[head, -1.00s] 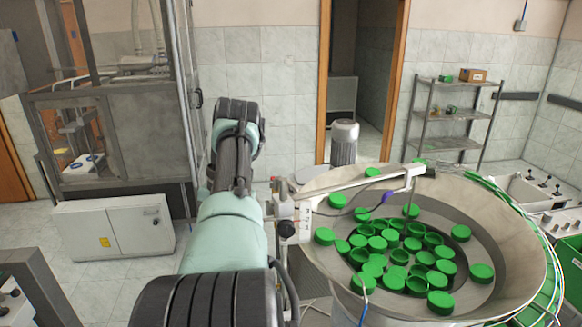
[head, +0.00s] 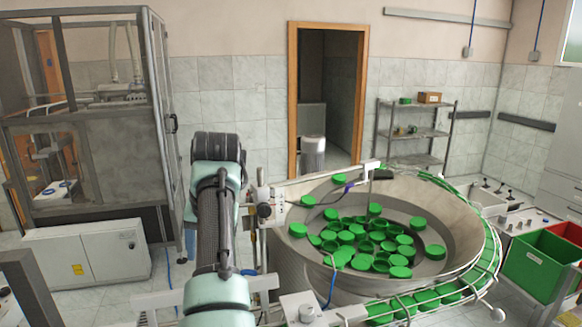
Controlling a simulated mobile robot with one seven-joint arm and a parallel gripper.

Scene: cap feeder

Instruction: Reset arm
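My arm (head: 217,235) rises from the bottom of the head view, left of the feeder bowl, and bends at a dark joint near the top. My gripper is not visible; the end of the arm is hidden behind or beyond its links. The round metal feeder bowl (head: 455,225) stands right of my arm. Several green caps (head: 360,240) lie in a loose pile on its floor, and a few lie apart near its wall. More green caps (head: 440,292) sit in a track around the bowl's outside.
A bracket with a dial (head: 265,208) stands close beside my arm at the bowl's left rim. A green bin (head: 540,265) and a red bin stand at right. A grey cabinet (head: 90,255) and a glazed machine enclosure stand at left. Shelves (head: 425,132) stand behind.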

